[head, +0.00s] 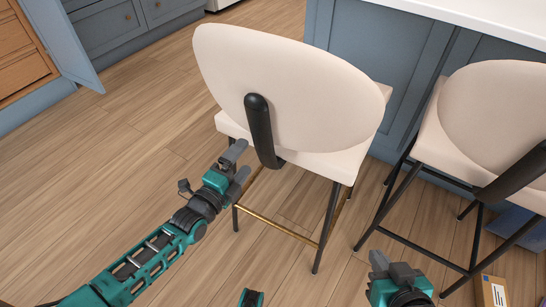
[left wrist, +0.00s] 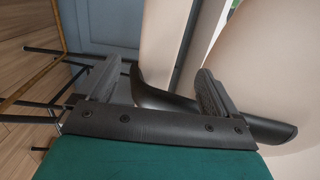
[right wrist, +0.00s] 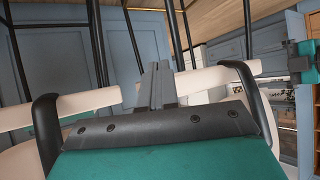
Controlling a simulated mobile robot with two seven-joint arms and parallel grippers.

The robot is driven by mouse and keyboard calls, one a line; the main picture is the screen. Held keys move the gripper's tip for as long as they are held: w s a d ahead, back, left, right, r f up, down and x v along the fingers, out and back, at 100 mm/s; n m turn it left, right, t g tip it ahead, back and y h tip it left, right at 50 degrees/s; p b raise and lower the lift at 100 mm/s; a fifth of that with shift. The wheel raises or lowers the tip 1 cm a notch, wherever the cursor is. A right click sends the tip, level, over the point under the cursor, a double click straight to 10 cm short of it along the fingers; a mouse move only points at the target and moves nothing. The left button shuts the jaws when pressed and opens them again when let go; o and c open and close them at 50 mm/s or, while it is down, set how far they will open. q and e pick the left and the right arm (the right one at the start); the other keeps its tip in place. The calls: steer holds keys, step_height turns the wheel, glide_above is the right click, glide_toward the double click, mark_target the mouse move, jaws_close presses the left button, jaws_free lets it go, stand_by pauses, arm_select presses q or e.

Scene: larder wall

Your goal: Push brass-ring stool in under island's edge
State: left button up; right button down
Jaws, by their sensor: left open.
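The brass-ring stool (head: 290,85) stands upright in front of the island (head: 385,55), its cream back toward me and its brass footrest bar (head: 275,228) low between black legs. Part of its seat shows to the right of the back, near the island's blue panel. My left gripper (head: 240,166) is open at the lower left of the back, close to the black back support (head: 262,130). In the left wrist view, the support (left wrist: 160,95) shows beyond the fingers; contact cannot be told. My right gripper (head: 388,264) is shut and empty, low in front of the stools.
A second cream stool (head: 495,120) with black legs stands close on the right. A small cardboard box (head: 492,290) lies on the floor at the lower right. Blue cabinets (head: 115,35) and an open door stand at the upper left. The wooden floor left of the stool is clear.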

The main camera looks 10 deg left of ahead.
arm_select(q)
steer(key=shift+b+x, duration=1.25)
steer(key=shift+x, duration=2.95)
steer(key=shift+f, duration=0.1)
jaws_close()
